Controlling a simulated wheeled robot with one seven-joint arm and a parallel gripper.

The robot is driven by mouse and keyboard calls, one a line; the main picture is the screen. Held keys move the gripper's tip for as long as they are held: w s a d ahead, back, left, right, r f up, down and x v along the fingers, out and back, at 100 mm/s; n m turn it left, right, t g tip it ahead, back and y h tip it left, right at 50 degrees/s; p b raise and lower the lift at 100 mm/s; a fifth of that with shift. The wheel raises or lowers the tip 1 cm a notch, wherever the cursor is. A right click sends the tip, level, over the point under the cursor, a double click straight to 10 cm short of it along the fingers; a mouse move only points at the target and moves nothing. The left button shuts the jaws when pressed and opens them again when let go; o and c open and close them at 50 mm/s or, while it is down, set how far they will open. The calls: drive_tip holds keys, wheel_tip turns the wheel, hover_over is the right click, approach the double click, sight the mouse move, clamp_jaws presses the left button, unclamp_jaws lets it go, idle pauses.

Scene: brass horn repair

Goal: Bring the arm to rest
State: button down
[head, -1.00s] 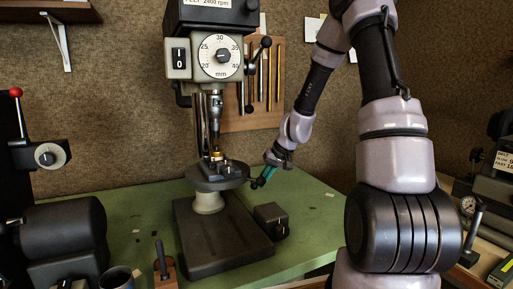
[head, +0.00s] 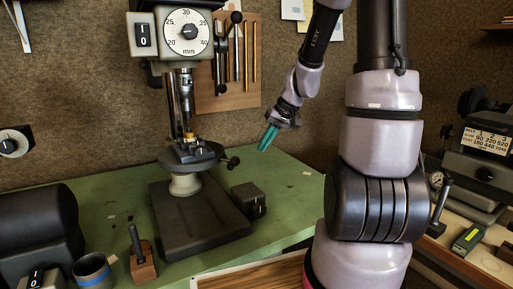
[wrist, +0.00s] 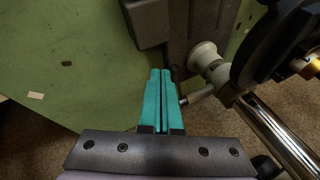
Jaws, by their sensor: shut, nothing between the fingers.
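My gripper (head: 267,138) hangs in the air to the right of the drill press (head: 188,110), its teal fingers pointing down and to the left. In the wrist view the teal fingers (wrist: 159,78) lie side by side with only a thin line between them. They are shut and hold nothing. The gripper is apart from the drill press table (head: 192,155) and above the green bench top (head: 285,182). A small brass piece (head: 189,136) sits on the press table below the chuck.
A dark box (head: 248,200) stands on the bench right of the press base. A wooden block with a tool (head: 143,265) and a cup (head: 92,272) are at the front left. A machine (head: 485,150) stands at the right. The bench's right rear is mostly clear.

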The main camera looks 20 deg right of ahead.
drive_tip(key=shift+s+r, duration=0.1)
idle(0.4)
drive_tip(key=s+a+r+m+t+h, duration=0.1)
drive_tip(key=s+r+m+t+h, duration=0.1)
drive_tip(key=s+r, duration=1.5)
wheel_tip(320, 180, up, 2)
drive_tip(key=shift+s+a+r+m+t+h, duration=0.15)
drive_tip(key=shift+s+a+m+t+h, duration=0.15)
drive_tip(key=shift+m+t, duration=0.45)
